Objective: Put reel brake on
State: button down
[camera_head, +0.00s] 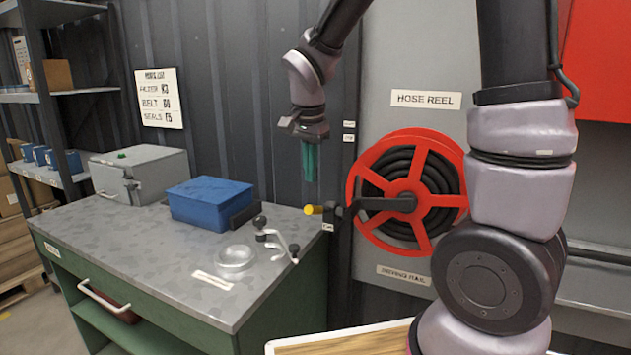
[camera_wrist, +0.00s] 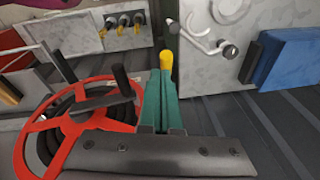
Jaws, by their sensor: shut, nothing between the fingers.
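The red hose reel (camera_head: 408,188) with black hose stands against the grey wall panel under the HOSE REEL sign. To its left is a short black lever with a yellow tip (camera_head: 314,209), which looks like the reel brake; it points left, near a small label I cannot read. The yellow tip (camera_wrist: 166,60) also shows in the wrist view, just past my fingertips. My gripper (camera_head: 310,178), with green fingers pointing down, is shut and empty above the yellow tip. In the wrist view my gripper (camera_wrist: 161,78) is beside the red reel (camera_wrist: 60,125); whether it touches the lever I cannot tell.
The crank is close to the lever. Shelves (camera_head: 50,120) stand at far left.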

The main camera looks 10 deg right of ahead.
jog(key=shift+s+a+r, duration=0.35)
jog(key=shift+s+r, duration=0.25)
jog(key=shift+r, duration=0.05)
jog(key=s+d+r+n+t+y, duration=0.2)
jog(key=s+d+r+n+t, duration=0.3)
jog(key=s+d+r, duration=0.7)
jog(key=shift+s+d+r+y, duration=0.3)
jog(key=shift+s+d+r, duration=0.15)
jog(key=shift+s, duration=0.2)
